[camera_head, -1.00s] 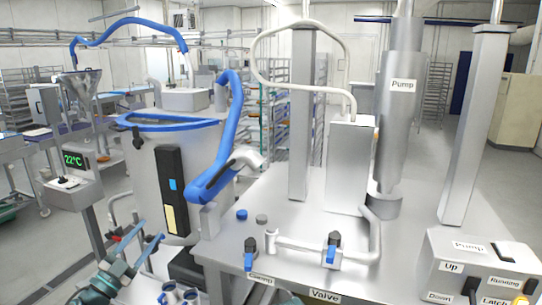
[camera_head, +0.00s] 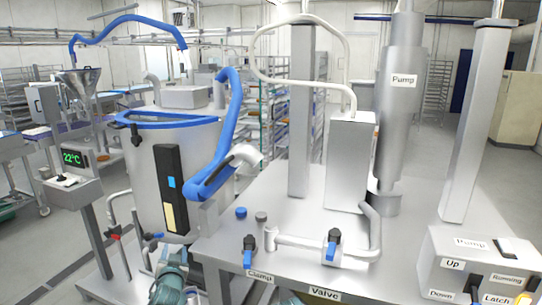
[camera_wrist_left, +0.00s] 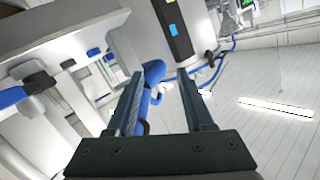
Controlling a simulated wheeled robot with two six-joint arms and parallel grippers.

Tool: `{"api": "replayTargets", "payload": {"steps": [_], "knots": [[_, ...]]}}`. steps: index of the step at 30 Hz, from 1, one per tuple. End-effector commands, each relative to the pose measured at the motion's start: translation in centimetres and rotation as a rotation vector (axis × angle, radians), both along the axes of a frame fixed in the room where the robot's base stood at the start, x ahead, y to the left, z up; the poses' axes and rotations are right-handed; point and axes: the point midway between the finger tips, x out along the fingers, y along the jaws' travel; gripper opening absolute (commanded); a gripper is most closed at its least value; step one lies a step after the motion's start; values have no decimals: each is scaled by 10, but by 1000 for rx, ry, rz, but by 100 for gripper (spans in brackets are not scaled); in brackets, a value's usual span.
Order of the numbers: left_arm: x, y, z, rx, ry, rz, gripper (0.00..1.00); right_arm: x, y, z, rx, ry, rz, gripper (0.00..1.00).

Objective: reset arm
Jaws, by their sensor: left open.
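My left gripper (camera_head: 172,268) is at the lower left of the head view, low beside the steel tank. In the left wrist view its two dark fingers (camera_wrist_left: 160,85) stand apart with nothing held between them. The wrist view is strongly tilted and shows the tank's dark panel and part of the blue hose beyond the fingertips. A small teal piece of my own body shows at the bottom edge of the head view. My right gripper does not show.
A steel tank (camera_head: 140,185) with a blue-edged lid stands left of the steel table (camera_head: 285,205). The table bears a pump (camera_head: 398,120), blue-handled valves (camera_head: 333,243) and a control box (camera_head: 455,270). A blue hose (camera_head: 229,120) hangs between them. Valve handles (camera_head: 115,233) stick out below the tank.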

Motion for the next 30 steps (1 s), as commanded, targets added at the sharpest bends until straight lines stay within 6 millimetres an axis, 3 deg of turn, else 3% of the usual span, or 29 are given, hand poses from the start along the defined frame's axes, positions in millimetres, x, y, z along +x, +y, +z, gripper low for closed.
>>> {"api": "replayTargets", "payload": {"steps": [5,9,13,18,21,24,30], "knots": [[-28,-59,-79,-94,349,38,52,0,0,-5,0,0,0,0],[-75,-113,-134,-135,660,22,52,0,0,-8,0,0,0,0],[-131,-161,-170,-143,946,-24,52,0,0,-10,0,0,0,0],[-199,-205,-190,-124,1240,-95,52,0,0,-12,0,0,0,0],[-225,-218,-193,-109,1347,-124,52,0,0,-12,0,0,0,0],[-240,-225,-194,-101,1407,-141,52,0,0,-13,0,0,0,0],[-245,-226,-194,-98,1427,-146,52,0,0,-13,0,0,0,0]]}}
